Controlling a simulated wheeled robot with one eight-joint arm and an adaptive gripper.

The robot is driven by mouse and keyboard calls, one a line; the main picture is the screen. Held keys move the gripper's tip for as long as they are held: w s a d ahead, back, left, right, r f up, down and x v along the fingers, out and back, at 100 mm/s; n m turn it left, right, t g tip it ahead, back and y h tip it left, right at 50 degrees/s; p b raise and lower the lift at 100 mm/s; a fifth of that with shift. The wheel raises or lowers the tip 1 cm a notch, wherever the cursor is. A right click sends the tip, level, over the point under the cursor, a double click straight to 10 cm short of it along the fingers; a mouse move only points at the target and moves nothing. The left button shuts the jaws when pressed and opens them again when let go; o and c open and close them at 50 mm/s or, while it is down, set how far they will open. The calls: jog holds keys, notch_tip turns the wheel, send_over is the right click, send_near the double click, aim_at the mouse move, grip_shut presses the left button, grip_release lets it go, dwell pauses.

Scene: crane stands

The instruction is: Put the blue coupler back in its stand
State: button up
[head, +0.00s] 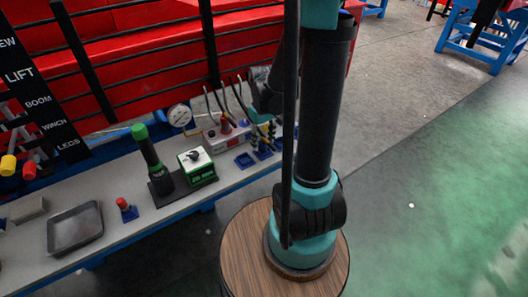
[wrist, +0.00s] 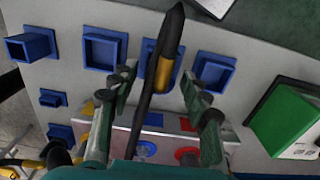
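My gripper (wrist: 158,82) shows in the wrist view with its two fingers spread apart. A dark hose-like piece with a gold band (wrist: 164,74) runs between the fingers, with visible gaps on both sides. Whether this is the blue coupler I cannot tell; no blue body shows on it. Square blue stands (wrist: 104,48) line the bench behind it, one (wrist: 213,70) just right of the fingers. In the head view my gripper (head: 262,105) is above the far end of the bench, partly hidden by my arm. An empty-looking blue stand (head: 245,160) is below it.
A white and red box (head: 228,138) with upright dark hoses stands beside the blue stands. A green box (head: 197,166), a green-topped lever (head: 147,155), a red-topped piece (head: 126,210) and a grey tray (head: 74,228) are further left. Red machinery with black bars rises behind the bench.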

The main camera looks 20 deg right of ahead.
dwell(0.4)
jog(key=shift+r, duration=2.5)
notch_tip(320, 180, up, 12)
jog(key=s+f+m+t, duration=0.3)
jog(key=s+f, duration=0.6)
jog(key=f, duration=0.6)
jog(key=shift+m+t, duration=0.3)
jog(key=shift+t, duration=0.3)
jog(key=shift+r, duration=0.1)
